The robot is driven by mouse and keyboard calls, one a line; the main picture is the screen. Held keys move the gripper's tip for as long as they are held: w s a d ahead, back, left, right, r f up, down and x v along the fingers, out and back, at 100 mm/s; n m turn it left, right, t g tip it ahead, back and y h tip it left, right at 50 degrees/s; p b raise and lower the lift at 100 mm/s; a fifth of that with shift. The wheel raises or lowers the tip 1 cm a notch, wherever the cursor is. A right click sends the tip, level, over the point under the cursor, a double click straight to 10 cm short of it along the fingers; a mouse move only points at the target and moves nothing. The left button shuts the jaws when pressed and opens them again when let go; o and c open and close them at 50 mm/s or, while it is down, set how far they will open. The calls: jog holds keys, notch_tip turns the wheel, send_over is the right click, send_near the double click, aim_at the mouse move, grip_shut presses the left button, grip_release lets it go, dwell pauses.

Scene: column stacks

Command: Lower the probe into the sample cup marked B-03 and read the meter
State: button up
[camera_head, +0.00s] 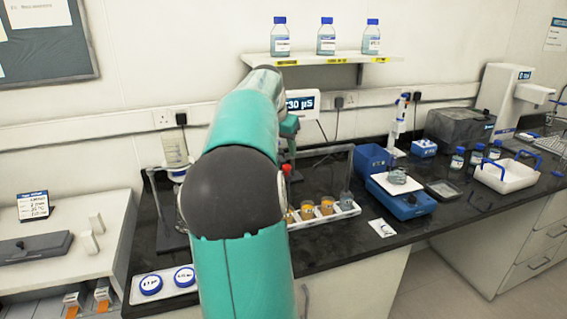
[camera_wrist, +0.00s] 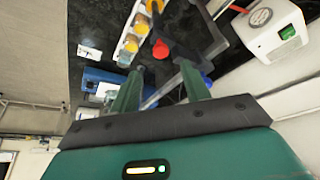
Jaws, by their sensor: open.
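The white rack (camera_head: 300,222) holds several sample cups (camera_head: 326,206) with amber contents, right of my arm; my arm may hide more. The rack also shows in the wrist view (camera_wrist: 124,58). No B-03 mark can be read. A red-topped piece (camera_head: 286,169), perhaps the probe's top, stands just behind the cups. In the wrist view this red top (camera_wrist: 161,50) lies just beyond the fingertips. The meter (camera_head: 303,105) shows digits ending in "30 µS"; its left side is covered by my arm. My gripper (camera_wrist: 160,72) is open, with nothing seen between its fingers.
A grey upright frame (camera_head: 351,170) stands beside the rack. A blue balance (camera_head: 405,203) and a white tray with blue handles (camera_head: 506,176) are to the right. Blue-lidded dishes (camera_head: 151,285) lie at front left.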

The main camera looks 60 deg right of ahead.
aim_at(287, 166)
jog(key=x, duration=0.7)
jog(key=shift+c, duration=0.2)
